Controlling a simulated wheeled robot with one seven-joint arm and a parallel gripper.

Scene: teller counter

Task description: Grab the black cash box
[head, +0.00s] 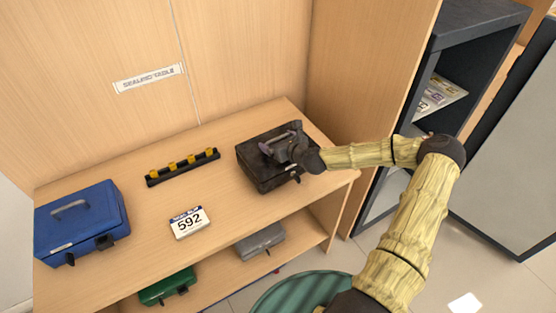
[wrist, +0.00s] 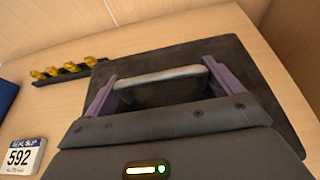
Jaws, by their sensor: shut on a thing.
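The black cash box (head: 262,175) stands on the right part of the upper counter shelf in the head view. Its dark lid (wrist: 240,70) and grey metal handle (wrist: 160,77) fill the wrist view. My gripper (head: 283,144) is above the lid, with its purple fingers (wrist: 160,85) at the two ends of the handle. It is shut on the handle. The box appears to rest on the shelf; its underside is partly hidden.
A blue cash box (head: 80,220) stands at the left. A 592 sign (head: 188,222) and a black rack with yellow pieces (head: 182,167) lie between. Green (head: 166,287) and grey (head: 260,242) boxes sit on the lower shelf. A wooden side panel (head: 365,70) rises at the right.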

